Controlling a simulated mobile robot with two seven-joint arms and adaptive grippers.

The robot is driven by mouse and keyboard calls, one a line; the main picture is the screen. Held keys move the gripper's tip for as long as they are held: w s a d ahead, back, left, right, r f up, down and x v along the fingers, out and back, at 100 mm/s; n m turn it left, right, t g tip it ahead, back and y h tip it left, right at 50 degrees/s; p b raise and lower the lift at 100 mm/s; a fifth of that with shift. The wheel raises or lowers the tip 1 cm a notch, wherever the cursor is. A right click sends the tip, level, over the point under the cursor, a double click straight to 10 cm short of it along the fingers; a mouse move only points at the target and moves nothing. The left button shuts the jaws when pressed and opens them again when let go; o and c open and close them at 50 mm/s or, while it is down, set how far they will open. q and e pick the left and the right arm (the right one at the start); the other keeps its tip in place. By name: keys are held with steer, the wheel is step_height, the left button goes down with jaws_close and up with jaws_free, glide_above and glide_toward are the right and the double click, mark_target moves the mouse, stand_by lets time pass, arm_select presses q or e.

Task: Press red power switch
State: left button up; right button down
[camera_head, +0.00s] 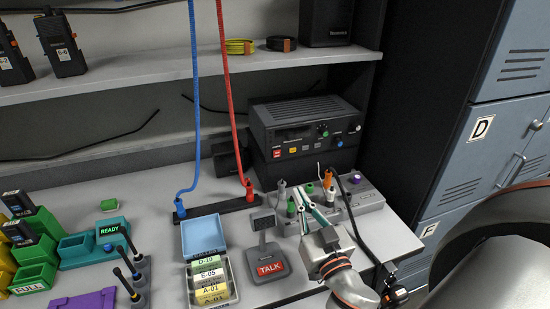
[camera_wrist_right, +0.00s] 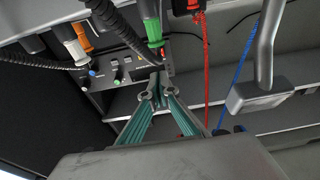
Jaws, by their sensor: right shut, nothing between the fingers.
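The black radio unit (camera_head: 305,125) stands at the back right of the desk. A small red switch (camera_head: 277,153), which I take as the power switch, is at the lower left of its front. My right gripper (camera_head: 302,194) is shut and empty, its teal fingers pointing toward the radio, above the plug panel and apart from the switch. In the right wrist view the shut fingertips (camera_wrist_right: 158,86) overlap the radio (camera_wrist_right: 108,72); the red switch cannot be made out there. My left gripper is not in view.
Several upright plugs stand on a grey panel (camera_head: 368,196) around my right gripper. A TALK microphone base (camera_head: 268,262) is left of it. Red (camera_head: 230,110) and blue (camera_head: 195,110) cables hang left of the radio.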

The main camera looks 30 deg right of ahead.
steer(key=shift+s, duration=0.1)
steer(key=p, duration=0.4)
glide_toward(278, 153)
steer(key=x, duration=0.5)
steer(key=shift+r, duration=0.2)
steer(key=shift+p+x, duration=0.35)
steer(key=shift+x, duration=0.5)
steer(key=shift+f, duration=0.1)
